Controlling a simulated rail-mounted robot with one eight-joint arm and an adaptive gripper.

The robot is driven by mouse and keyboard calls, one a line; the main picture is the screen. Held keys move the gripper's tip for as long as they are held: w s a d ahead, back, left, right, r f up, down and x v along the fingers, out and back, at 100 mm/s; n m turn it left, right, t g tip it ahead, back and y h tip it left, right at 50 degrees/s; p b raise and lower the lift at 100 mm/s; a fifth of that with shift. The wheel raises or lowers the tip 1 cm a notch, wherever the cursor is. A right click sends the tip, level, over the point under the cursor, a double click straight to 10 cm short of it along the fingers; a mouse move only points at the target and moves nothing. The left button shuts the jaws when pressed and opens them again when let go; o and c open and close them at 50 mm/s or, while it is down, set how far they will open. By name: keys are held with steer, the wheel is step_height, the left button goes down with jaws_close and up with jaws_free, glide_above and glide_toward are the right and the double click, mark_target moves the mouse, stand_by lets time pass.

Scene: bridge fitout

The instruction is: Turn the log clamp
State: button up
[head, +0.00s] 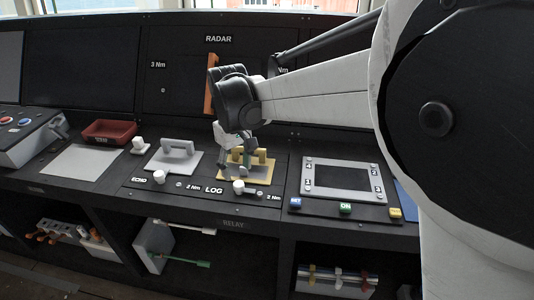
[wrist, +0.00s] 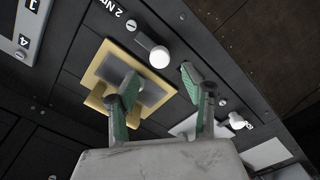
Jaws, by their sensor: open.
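The log clamp (head: 239,187), a small white knob, stands at the front edge of the yellow plate, right of the LOG label. It also shows in the wrist view (wrist: 154,52), upper middle, beyond my fingertips. My gripper (head: 238,165) is above the yellow plate (head: 262,177), behind the knob in the head view. In the wrist view my gripper (wrist: 160,80) is open, its two green-padded fingers spread and nothing between them. The knob is apart from both fingers. One finger covers part of the yellow plate (wrist: 92,74) and its grey centre.
A white plate with a handle (head: 170,160) and the echo knob (head: 159,177) are to the left. A grey frame panel (head: 342,166) with buttons is to the right. An orange bar (head: 210,84) stands behind my wrist. Open shelves lie below the console.

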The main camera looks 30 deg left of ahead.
mark_target(240, 183)
steer(key=shift+r, duration=2.75)
steer(key=w+d+r+m+t, duration=0.1)
steer(key=w+d+r+m, duration=0.15)
steer(key=d, duration=0.65)
steer(key=w+d+r+m+y, duration=0.1)
steer(key=d+r+m, duration=0.15)
steer(key=d, duration=0.75)
steer(key=w+d+r+m+t, duration=0.1)
steer(key=d+r, duration=0.2)
steer(key=d, duration=0.6)
steer(key=s+d+f+m+t, duration=0.1)
steer(key=s+d+f+m, duration=0.1)
steer(key=s+d, duration=0.3)
steer(key=s+d+f+m+t, duration=0.2)
steer(key=s+d, duration=0.3)
steer(key=d, duration=0.7)
steer(key=s+d+f+m+t+h, duration=0.1)
steer(key=s+d+f+m+t, duration=0.1)
steer(key=d, duration=0.6)
steer(key=s+m, duration=0.1)
steer(key=s, duration=0.1)
steer(key=shift+s+d+m, duration=0.3)
steer(key=shift+s+d, duration=0.05)
steer(key=shift+s, duration=0.05)
